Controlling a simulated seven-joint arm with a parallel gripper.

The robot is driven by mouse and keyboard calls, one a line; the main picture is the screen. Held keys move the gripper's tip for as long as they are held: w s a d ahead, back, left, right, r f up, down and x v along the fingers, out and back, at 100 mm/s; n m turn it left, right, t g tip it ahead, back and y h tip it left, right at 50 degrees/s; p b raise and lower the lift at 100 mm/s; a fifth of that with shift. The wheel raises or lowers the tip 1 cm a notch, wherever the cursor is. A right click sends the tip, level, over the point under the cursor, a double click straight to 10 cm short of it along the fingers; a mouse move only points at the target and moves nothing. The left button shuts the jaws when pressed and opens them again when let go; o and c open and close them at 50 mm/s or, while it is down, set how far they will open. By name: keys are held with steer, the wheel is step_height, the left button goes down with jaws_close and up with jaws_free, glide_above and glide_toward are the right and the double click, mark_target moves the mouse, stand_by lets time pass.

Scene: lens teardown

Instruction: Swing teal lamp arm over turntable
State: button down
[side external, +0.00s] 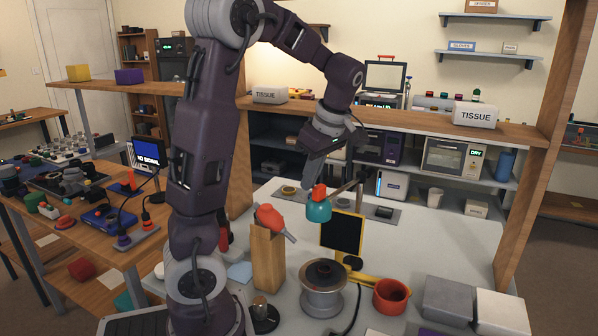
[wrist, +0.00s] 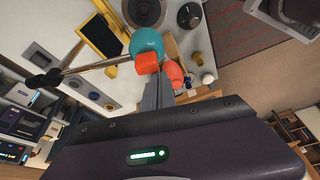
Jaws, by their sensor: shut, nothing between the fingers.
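The teal lamp head (side external: 318,211) has an orange-red knob (side external: 319,192) on top and hangs on a thin metal lamp arm (side external: 346,188) that runs back and right. The lamp head also shows in the wrist view (wrist: 148,42), with its lamp arm (wrist: 95,68) running left. The turntable (side external: 323,294), a grey drum with a dark top, stands in front of and below the lamp head; a round disc that looks like it (wrist: 144,10) is at the wrist view's top edge. My gripper (side external: 308,190) is shut and empty, pointing down beside the knob. I cannot tell whether they touch.
A wooden block (side external: 267,258) holding a red-orange tool (side external: 270,216) stands left of the lamp. A black panel with a yellow frame (side external: 343,233) stands behind the turntable. A red pot (side external: 391,296) and grey boxes (side external: 447,299) are at right.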

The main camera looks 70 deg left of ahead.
mark_target(319, 189)
steer(key=shift+w+d, duration=0.4)
steer(key=shift+d, duration=0.25)
steer(key=shift+w+d, duration=0.35)
steer(key=shift+d, duration=0.3)
steer(key=v, duration=0.9)
steer(key=shift+a+r, duration=0.2)
steer(key=shift+r, duration=0.3)
steer(key=s+d+f+m+t+h, duration=0.1)
steer(key=s+d+f+m+t, duration=0.2)
steer(key=s+d+m, duration=0.3)
steer(key=s+d+f+m+t+h, duration=0.2)
steer(key=s+d+f+m+t, duration=0.2)
steer(key=s+d+m, duration=0.3)
steer(key=d+m, duration=0.5)
steer(key=m, duration=0.6)
steer(key=shift+s+d+f, duration=0.15)
steer(key=shift+s+f, duration=0.05)
steer(key=shift+f, duration=0.2)
